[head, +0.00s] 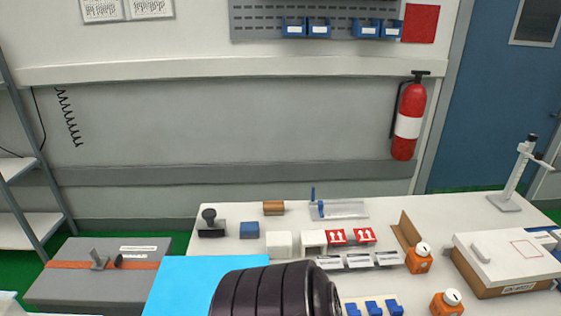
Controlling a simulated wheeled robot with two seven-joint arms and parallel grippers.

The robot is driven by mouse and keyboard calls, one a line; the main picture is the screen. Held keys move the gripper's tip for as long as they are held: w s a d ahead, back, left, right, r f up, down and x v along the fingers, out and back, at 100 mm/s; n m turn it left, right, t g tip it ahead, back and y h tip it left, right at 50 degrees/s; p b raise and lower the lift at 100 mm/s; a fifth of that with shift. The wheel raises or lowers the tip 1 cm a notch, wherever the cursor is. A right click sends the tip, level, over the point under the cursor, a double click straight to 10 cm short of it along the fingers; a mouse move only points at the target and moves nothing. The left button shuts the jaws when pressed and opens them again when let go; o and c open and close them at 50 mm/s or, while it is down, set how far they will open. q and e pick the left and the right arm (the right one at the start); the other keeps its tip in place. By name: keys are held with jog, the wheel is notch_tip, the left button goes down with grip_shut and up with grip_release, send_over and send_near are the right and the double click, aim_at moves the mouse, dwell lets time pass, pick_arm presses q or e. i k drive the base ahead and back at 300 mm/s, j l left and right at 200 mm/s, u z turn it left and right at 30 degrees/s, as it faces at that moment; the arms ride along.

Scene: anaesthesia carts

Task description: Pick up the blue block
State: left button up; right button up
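A small blue block (249,229) sits on the white table (220,246), toward its back left. It stands between a black-handled stamp on its left and a white cube on its right. A dark, ribbed, rounded part, probably one of my arm links, rises from the bottom middle of the head view and covers part of the table in front of the block. Neither of my grippers' fingers shows in this view. Other blue pieces (371,307) lie at the bottom edge, partly cut off.
Near the block are the stamp (211,224), a brown block (273,208), a white cube (279,244) and a clear tray (343,209). Orange bottles (418,259) and a white-topped box (506,258) stand right. A cyan sheet (183,284) and grey case (92,281) lie left.

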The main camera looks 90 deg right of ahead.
aim_at(248, 229)
jog(key=z, duration=2.3)
